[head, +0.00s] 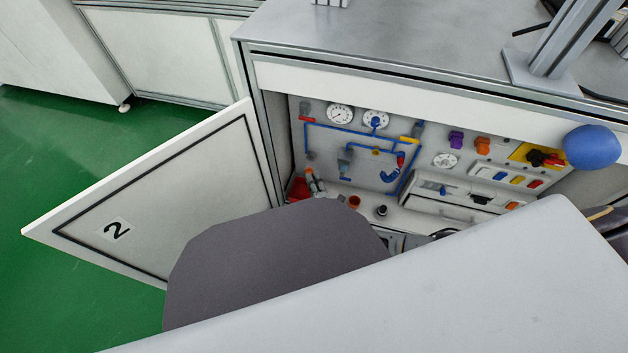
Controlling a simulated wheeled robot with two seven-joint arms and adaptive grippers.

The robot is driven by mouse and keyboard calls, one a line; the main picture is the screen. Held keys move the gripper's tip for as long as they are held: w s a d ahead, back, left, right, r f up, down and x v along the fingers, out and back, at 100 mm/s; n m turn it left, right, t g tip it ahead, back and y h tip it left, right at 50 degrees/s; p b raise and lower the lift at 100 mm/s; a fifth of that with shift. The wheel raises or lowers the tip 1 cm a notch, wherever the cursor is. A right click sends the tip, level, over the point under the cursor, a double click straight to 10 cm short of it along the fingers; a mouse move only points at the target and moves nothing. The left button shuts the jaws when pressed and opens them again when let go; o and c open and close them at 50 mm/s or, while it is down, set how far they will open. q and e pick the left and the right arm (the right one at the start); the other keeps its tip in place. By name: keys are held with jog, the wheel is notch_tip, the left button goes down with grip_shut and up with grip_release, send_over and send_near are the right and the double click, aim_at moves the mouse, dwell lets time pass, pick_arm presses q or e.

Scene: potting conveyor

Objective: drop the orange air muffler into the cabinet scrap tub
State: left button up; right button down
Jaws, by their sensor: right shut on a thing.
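An orange fitting (482,146), which looks like the orange air muffler, sits on the back panel of the open cabinet, just right of a purple one (456,140). A red tub (299,188) stands in the cabinet's left corner, likely the scrap tub; its inside is mostly hidden. My right arm's broad pale link crosses the foreground and covers the cabinet's lower front. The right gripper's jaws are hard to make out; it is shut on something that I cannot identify. My left gripper does not show.
The cabinet door (150,200), marked 2, hangs open to the left. Gauges, blue pipes and switches fill the panel. A blue ball (592,147) shows at the right. The grey worktop (400,35) overhangs the cabinet. Green floor (60,150) is clear at the left.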

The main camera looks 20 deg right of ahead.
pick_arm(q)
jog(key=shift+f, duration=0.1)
pick_arm(e)
jog(key=shift+f, duration=0.1)
